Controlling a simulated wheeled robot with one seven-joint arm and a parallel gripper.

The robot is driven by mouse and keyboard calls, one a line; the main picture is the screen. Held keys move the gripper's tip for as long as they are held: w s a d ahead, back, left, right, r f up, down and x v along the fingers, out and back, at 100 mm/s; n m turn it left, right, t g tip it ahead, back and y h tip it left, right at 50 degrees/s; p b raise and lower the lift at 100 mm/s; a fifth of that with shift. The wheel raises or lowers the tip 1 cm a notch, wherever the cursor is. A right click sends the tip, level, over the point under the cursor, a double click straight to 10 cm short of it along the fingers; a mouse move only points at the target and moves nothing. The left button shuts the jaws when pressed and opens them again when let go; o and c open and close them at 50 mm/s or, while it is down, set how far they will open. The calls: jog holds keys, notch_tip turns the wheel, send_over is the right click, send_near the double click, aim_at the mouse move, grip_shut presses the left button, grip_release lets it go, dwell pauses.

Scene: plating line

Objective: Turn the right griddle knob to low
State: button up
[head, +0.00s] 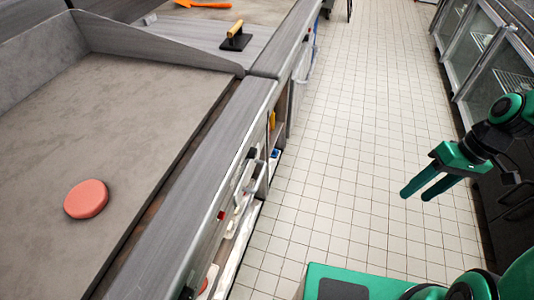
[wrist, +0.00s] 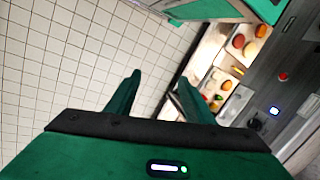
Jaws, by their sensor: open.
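The griddle (head: 130,110) fills the left of the head view, with its front panel seen edge-on. Small dark knob-like parts (head: 252,153) and (head: 187,292) stick out from that panel, with a red part (head: 221,215) between them. I cannot tell which is the right knob or read its setting. In the wrist view a panel shows a red button (wrist: 283,76), a lit display (wrist: 275,111) and a dark knob-like shape (wrist: 255,125). My gripper (head: 415,194) is open and empty over the aisle, well right of the griddle. Its fingers show in the wrist view (wrist: 158,82).
A round orange-red patty (head: 86,199) lies on the griddle. Beyond it are a yellow-handled press (head: 236,38) and an orange spatula (head: 203,4). Shelves below hold food trays (wrist: 243,42). The tiled floor (head: 340,150) is clear; glass-door fridges (head: 490,60) line the right.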

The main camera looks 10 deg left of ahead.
jog(key=w+a+f+n+y, duration=0.25)
jog(key=a+f, duration=0.35)
jog(key=a, duration=0.3)
jog(key=t+y, duration=0.3)
jog(key=y, duration=0.9)
send_near(256, 154)
jog(key=a, duration=0.6)
jog(key=w+a, duration=0.1)
jog(key=a, duration=0.2)
jog(key=shift+f, duration=0.15)
jog(key=c, duration=1)
